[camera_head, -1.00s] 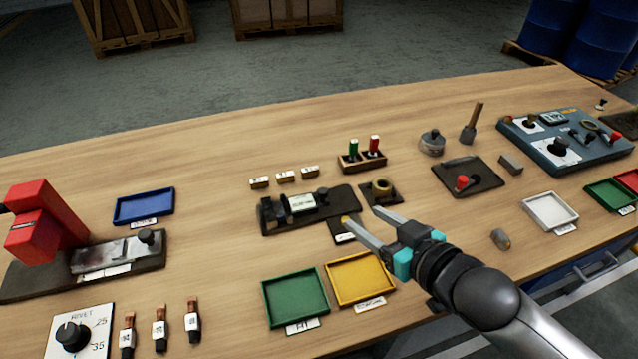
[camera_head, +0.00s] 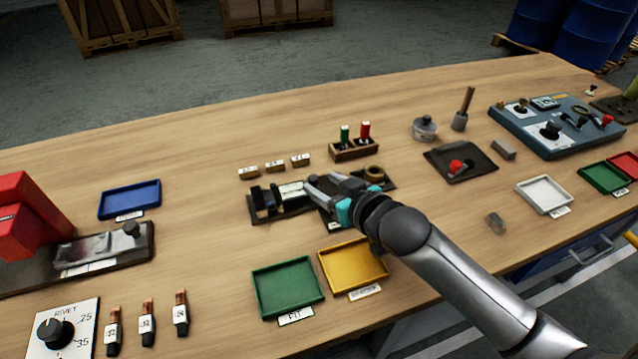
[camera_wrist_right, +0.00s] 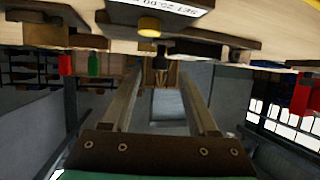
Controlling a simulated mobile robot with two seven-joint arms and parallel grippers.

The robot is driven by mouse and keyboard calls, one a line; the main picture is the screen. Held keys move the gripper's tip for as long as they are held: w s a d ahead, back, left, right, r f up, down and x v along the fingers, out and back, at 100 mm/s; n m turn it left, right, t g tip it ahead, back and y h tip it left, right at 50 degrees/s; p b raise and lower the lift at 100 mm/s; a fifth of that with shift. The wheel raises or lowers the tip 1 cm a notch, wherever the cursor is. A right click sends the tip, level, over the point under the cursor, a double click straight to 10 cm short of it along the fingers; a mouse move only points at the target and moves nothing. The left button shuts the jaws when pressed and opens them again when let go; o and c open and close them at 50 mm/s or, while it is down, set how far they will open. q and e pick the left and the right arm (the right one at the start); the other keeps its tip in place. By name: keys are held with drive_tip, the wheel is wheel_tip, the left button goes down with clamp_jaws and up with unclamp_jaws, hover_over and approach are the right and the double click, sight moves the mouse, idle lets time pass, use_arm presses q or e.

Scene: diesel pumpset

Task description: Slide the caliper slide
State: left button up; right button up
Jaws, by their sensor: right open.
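The caliper fixture (camera_head: 262,205) is a dark base with black jaws and a pale display block, at the middle of the bench in the head view. My right gripper (camera_head: 316,190) is open at the right end of the fixture, where the slide's knob was visible earlier. The gripper hides that end in the head view. In the wrist view, which appears upside down, the two fingers (camera_wrist_right: 160,92) stand apart, with a small dark upright part (camera_wrist_right: 160,72) seen between their tips. I cannot tell whether they touch it. My left gripper is not in view.
Green (camera_head: 287,288) and yellow (camera_head: 353,267) trays lie in front of the fixture. Several small blocks (camera_head: 275,166) and a wooden holder (camera_head: 354,151) with green and red plugs stand behind. A brass ring (camera_head: 374,174) sits right beside my gripper.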

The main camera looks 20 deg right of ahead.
sight(297, 188)
drive_tip(key=shift+x, duration=1.3)
clamp_jaws()
idle(0.5)
